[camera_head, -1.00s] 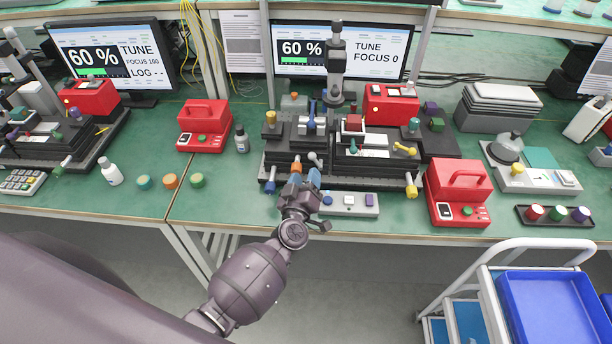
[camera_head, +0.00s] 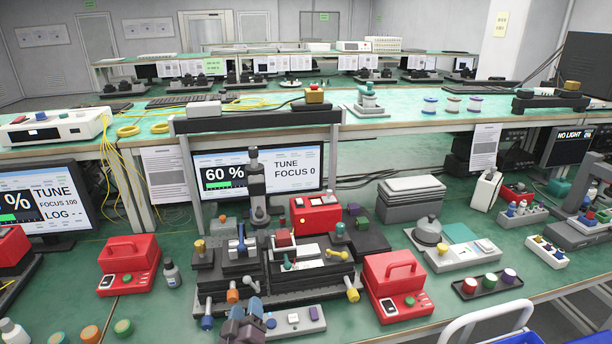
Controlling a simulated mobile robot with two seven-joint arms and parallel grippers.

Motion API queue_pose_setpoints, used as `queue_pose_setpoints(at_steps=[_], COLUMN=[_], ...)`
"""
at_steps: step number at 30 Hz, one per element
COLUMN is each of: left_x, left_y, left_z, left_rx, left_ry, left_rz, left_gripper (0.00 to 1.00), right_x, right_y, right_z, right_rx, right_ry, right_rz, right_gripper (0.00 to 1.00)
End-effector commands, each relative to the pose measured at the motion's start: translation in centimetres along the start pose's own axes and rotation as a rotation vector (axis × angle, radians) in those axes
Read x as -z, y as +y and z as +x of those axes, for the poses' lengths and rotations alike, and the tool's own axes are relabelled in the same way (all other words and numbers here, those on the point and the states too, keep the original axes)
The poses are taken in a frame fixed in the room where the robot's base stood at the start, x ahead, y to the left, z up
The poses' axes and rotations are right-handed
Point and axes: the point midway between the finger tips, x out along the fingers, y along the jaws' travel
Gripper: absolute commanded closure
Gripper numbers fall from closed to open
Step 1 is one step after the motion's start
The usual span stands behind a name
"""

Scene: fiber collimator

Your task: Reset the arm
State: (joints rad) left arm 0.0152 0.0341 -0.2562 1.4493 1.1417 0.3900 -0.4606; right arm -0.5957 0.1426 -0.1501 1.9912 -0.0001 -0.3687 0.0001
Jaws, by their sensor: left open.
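My left gripper (camera_head: 246,312) shows at the bottom edge, with only its grey-blue fingers and a bit of its body in view. Its fingers are open and appear empty. It is at the front of the black collimator station (camera_head: 275,290), near an orange knob (camera_head: 232,296) and a blue knob (camera_head: 207,322). I cannot tell whether it touches any of them. The rest of my left arm is below the picture. My right gripper is not in view.
A monitor (camera_head: 262,170) reading 60 % and FOCUS 0 stands behind the station. Red handled boxes stand left (camera_head: 128,264) and right (camera_head: 394,284) of it. A white strip with buttons (camera_head: 296,320) lies in front. A cart rail (camera_head: 490,322) is at lower right.

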Motion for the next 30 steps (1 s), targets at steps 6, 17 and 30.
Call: queue_pose_setpoints(at_steps=[6, 17, 30], left_x=[0.5, 1.8, 3.7], left_y=[4.3, -0.8, -11.6], left_z=[0.2, -8.0, -22.6], left_rx=[-0.185, -0.161, 0.075], left_ry=[-0.109, -0.373, -0.591], left_rz=[0.068, 0.453, 0.733], left_gripper=[0.50, 0.50, 0.50], right_x=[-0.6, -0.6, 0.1], right_y=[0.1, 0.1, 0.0], right_z=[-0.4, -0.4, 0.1], right_rx=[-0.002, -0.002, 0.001], right_ry=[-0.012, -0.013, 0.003], right_rz=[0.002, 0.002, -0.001], right_gripper=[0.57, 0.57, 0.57])
